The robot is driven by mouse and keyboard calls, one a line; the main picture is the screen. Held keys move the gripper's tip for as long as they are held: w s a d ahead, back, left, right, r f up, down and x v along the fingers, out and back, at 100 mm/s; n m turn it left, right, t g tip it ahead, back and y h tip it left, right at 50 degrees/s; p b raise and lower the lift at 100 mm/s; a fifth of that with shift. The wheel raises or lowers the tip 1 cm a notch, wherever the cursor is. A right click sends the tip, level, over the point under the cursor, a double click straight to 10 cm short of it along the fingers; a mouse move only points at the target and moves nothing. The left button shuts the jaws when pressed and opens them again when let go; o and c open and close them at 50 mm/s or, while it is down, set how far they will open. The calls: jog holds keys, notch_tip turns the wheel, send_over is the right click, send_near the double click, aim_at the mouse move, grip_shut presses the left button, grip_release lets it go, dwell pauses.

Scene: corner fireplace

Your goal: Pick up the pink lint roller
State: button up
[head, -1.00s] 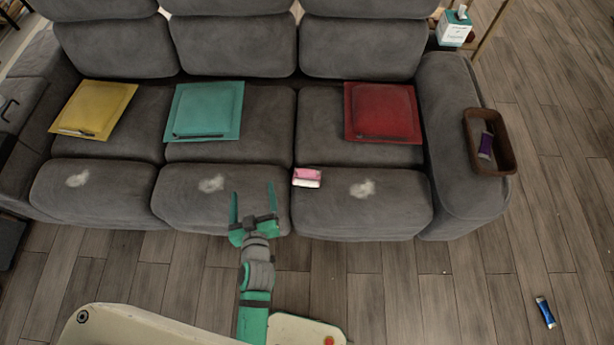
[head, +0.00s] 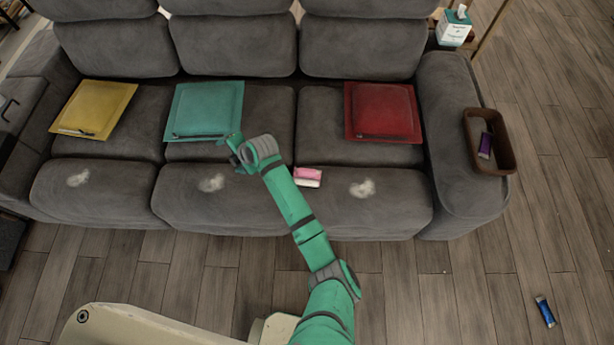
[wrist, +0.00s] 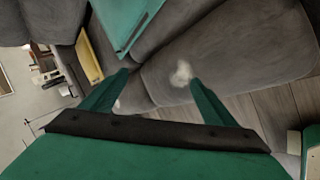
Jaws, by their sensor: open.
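A small pink-and-white block-like thing (head: 307,177), the only pink thing in view, lies on the front of the sofa between the middle and right seats. It is too small to tell its exact form. My gripper (head: 234,148) is over the middle seat, near the front edge of the teal cushion, to the left of the pink thing and apart from it. In the wrist view my gripper (wrist: 158,78) is open with nothing between its fingers. The pink thing does not show in that view. My forearm passes just left of it in the head view.
The grey sofa (head: 230,195) bears yellow (head: 95,103), teal (head: 206,105) and red (head: 382,108) cushions and white fuzzy patches. A brown basket (head: 508,150) on the right armrest holds a purple item (head: 486,145). A blue item (head: 545,312) lies on the floor.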

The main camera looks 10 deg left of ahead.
jog(key=w+d+f+n+g+h, duration=0.1)
jog(key=w+d+f+n+h, duration=0.1)
jog(key=d, duration=0.4)
jog(key=w+d+f+n+g+h, duration=0.1)
jog(key=w+d+f+n+h, duration=0.1)
jog(key=d, duration=0.3)
jog(key=n+h, duration=0.3)
jog(key=h, duration=0.1)
send_near(307, 170)
jog(key=f, duration=0.4)
jog(key=shift+w+d+g, duration=0.2)
jog(key=shift+w+g, duration=0.05)
jog(key=shift+g, duration=0.15)
jog(key=f, duration=0.5)
jog(key=shift+a, duration=0.3)
jog(key=shift+w+d+f, duration=0.1)
jog(key=shift+f, duration=0.55)
jog(key=shift+c, duration=0.2)
jog(key=c, duration=1.5)
jog(key=shift+o, duration=0.2)
jog(key=shift+r, duration=0.1)
